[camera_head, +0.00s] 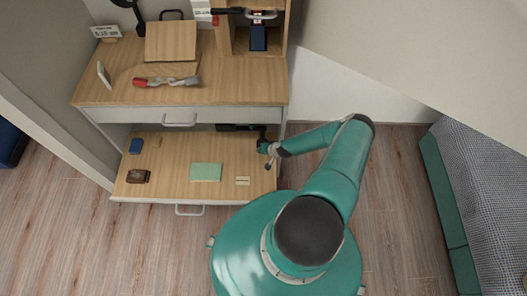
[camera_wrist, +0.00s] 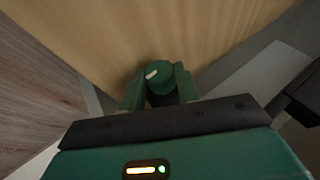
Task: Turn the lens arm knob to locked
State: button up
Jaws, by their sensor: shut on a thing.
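A round dark-green knob (camera_wrist: 158,77) with a pale pointer line shows in the wrist view, in front of a pale wood surface. The pointer slants from lower left to upper right. My gripper (camera_wrist: 157,92) is shut on the knob, with a green finger on each side of it. The lower part of the knob is hidden between the fingers. In the head view my gripper (camera_head: 268,149) is at the right end of the lower wooden board (camera_head: 170,178). The knob cannot be made out there, and no locked marking is readable.
A dark arm-like object (camera_head: 236,127) lies at the back right of the lower board. A bed (camera_head: 490,170) stands at right.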

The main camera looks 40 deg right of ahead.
dwell(0.3)
jog(key=o, duration=1)
jog(key=shift+c, duration=0.2)
